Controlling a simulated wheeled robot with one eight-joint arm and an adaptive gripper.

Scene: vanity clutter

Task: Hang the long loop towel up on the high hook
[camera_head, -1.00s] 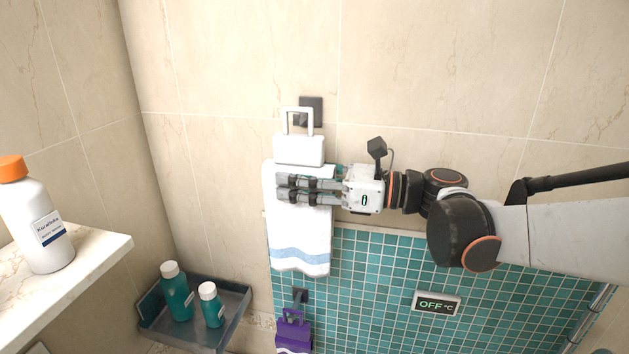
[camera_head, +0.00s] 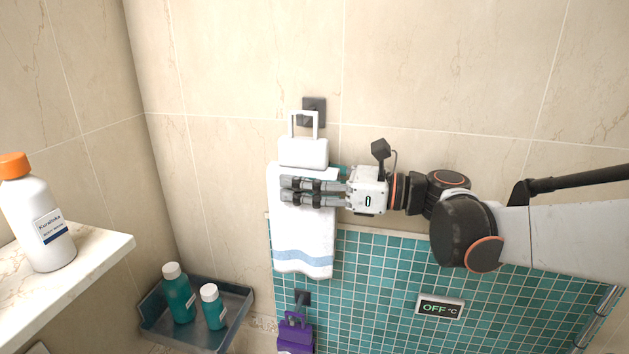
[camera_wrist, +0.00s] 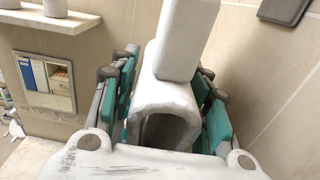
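The long loop towel (camera_head: 303,235) is white with a blue stripe and hangs down in front of the wall. A white block (camera_head: 303,152) with an upright rectangular loop tops it. My gripper (camera_head: 287,191) comes from the right and is shut across the towel just below the block. The wrist view shows the fingers on both sides of the towel's white folded top (camera_wrist: 165,100). The dark square high hook (camera_head: 317,106) is on the wall behind the loop's upper part. The loop overlaps it in the picture; I cannot tell whether it is around the hook or in front.
A lower hook (camera_head: 302,297) has a purple item (camera_head: 294,334) at it. A tray (camera_head: 238,305) with two teal bottles is at lower left. A marble shelf (camera_head: 100,248) holds a white bottle (camera_head: 38,220). An OFF display (camera_head: 440,306) is on the tiles.

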